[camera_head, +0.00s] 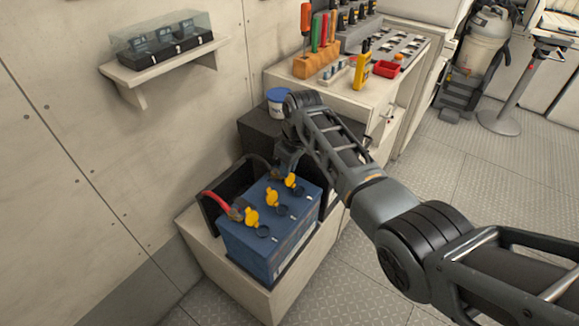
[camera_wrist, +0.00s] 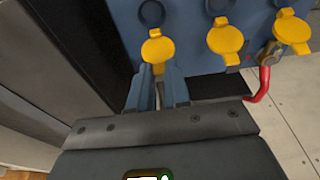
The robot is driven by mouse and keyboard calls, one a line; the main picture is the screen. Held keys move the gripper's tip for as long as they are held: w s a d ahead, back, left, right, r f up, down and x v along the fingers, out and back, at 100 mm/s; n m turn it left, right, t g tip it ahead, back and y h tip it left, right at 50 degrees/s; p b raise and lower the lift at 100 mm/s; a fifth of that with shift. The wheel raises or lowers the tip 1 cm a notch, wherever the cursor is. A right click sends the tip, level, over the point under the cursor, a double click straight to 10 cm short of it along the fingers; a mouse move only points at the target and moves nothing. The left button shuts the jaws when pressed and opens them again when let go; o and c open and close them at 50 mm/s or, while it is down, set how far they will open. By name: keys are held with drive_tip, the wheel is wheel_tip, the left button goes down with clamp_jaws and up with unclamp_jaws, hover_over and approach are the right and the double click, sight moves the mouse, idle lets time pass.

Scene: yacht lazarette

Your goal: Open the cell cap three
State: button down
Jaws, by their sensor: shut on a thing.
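A blue battery (camera_head: 262,246) sits in a black tray on a light-coloured box, with three yellow cell caps in a row on its top. The near cap (camera_head: 250,217) and middle cap (camera_head: 271,194) stand tipped up beside dark round cell openings. The far cap (camera_head: 290,180), farthest from the red cable, is also tipped up beside its opening (camera_wrist: 151,13). My gripper (camera_wrist: 158,72) is shut on the tab of this far cap, which shows between the fingertips in the wrist view (camera_wrist: 157,47). No cell numbers are legible.
A red cable (camera_head: 220,201) is clamped at the battery's left corner. A dark cable arches behind the battery, near my gripper. A workbench (camera_head: 345,103) with tools and a red tray stands behind. A wall shelf (camera_head: 160,72) is at upper left.

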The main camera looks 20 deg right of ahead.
drive_tip(key=c, duration=1.1)
unclamp_jaws()
drive_tip(key=r, duration=0.5)
drive_tip(key=s+r, duration=0.1)
drive_tip(key=r, duration=0.1)
drive_tip(key=shift+d+r, duration=0.3)
drive_tip(key=shift+d, duration=0.1)
drive_tip(key=shift+s, duration=0.1)
